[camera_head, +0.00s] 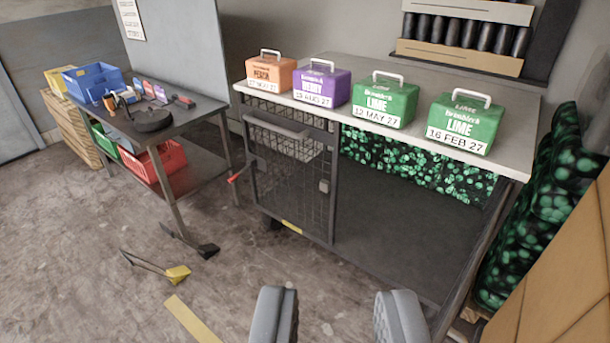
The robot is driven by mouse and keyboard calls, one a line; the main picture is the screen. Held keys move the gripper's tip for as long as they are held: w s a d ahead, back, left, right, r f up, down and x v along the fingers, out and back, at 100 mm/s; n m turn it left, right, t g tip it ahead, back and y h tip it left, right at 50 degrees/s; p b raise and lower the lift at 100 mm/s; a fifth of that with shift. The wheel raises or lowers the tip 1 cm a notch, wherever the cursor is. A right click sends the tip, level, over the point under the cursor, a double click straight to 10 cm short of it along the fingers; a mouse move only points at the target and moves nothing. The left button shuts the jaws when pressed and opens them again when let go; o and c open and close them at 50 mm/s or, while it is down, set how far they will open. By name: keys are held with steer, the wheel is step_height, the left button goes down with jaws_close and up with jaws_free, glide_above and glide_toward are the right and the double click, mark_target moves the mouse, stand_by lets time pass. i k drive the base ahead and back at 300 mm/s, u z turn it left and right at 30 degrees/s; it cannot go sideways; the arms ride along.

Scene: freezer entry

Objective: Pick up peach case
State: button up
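The peach case (270,75) is an orange box with a light carry handle on top.
A wire-mesh door (290,175) closes the left part under the counter; the right part is open. A dark side table (150,120) with a blue crate (93,80) stands left. A yellow-tipped tool (177,273) lies on the floor. Cardboard (560,270) stands at right.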

mark_target(273, 74)
steer(key=u, duration=0.05)
steer(key=i, duration=3)
steer(key=z, duration=0.25)
steer(key=i, duration=0.65)
steer(key=z, duration=0.2)
